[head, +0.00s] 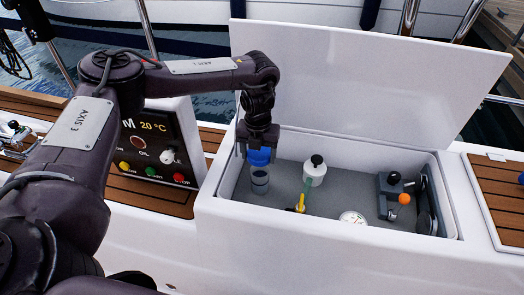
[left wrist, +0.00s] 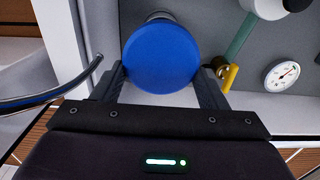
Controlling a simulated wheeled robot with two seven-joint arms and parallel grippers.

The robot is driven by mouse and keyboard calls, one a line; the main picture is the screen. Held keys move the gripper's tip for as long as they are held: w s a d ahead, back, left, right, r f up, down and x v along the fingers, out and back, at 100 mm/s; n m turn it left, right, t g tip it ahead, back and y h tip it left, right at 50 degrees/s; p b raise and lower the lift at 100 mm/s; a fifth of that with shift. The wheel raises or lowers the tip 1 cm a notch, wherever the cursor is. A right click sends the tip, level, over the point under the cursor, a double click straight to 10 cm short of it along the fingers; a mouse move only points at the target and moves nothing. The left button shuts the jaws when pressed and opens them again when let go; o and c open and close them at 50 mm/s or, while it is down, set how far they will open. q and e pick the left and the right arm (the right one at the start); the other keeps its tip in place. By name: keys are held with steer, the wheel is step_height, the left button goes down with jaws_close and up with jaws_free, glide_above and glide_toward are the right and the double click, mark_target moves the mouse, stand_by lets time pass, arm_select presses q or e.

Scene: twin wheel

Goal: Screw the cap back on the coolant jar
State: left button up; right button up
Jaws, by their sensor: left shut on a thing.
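A blue cap (head: 260,156) sits between the fingers of my left gripper (head: 258,146), which points straight down and is shut on it. In the left wrist view the round blue cap (left wrist: 161,53) fills the space between the fingertips of my left gripper (left wrist: 163,80). The coolant jar (head: 260,180), grey with a dark band, stands upright directly below the cap in the open locker. In the left wrist view a bit of the jar (left wrist: 158,15) shows behind the cap. I cannot tell whether cap and jar touch. My right gripper is not in view.
The white locker (head: 330,232) has its lid (head: 365,75) raised behind. Inside are a white bottle with black cap (head: 315,170), a yellow valve handle (head: 300,203), a gauge (head: 352,218) and a pump-like unit (head: 392,190). A control panel (head: 158,145) stands left of the locker.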

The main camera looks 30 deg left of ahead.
mark_target(259, 155)
arm_select(q)
steer(key=shift+w+f, duration=0.1)
steer(key=shift+w, duration=0.05)
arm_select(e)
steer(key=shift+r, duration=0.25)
